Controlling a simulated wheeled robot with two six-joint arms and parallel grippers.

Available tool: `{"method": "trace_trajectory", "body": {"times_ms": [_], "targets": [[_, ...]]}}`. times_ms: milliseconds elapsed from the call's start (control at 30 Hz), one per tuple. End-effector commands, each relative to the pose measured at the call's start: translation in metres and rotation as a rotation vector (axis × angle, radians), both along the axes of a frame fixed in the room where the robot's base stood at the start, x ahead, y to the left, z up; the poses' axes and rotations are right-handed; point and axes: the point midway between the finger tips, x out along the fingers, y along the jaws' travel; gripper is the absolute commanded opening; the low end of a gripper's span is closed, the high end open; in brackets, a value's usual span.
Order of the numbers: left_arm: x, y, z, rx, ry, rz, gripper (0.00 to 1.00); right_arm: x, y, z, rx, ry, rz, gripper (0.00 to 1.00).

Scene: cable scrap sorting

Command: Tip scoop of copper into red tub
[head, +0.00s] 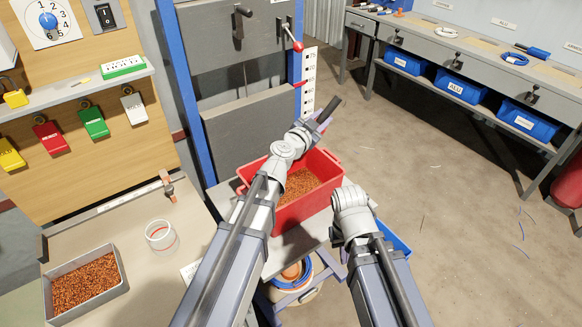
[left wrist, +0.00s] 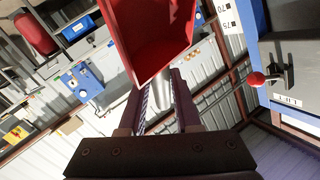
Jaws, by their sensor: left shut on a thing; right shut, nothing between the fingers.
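The red tub (head: 316,205) stands on a low stand in the middle of the head view, with orange-brown copper granules (head: 300,184) inside. My left gripper (head: 328,108) is above the tub's far side. In the left wrist view it is shut on the pale handle of a red scoop (left wrist: 158,38). The scoop's inner face that shows there is bare red. I cannot make out the scoop in the head view. My right wrist is at the tub's right front corner, and its fingers are hidden.
A grey tray (head: 50,302) of copper granules and a clear cup (head: 161,236) stand on the left bench. A grey machine with blue posts (head: 198,120) rises behind the tub. The floor at right is mostly clear.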

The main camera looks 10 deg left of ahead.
Motion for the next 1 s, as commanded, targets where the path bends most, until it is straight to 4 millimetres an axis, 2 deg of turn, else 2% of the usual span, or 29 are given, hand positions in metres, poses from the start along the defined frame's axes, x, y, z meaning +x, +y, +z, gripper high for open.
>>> {"method": "trace_trajectory", "body": {"times_ms": [367,1000], "targets": [[0.002,-0.003,0.0,0.016,0.008,-0.001,0.0,0.0,0.0,0.003,0.0,0.0,0.0,0.0],[0.019,-0.037,-0.015,0.262,0.135,-0.004,0.0,0.0,0.0,0.032,0.0,0.0,0.0,0.0]]}}
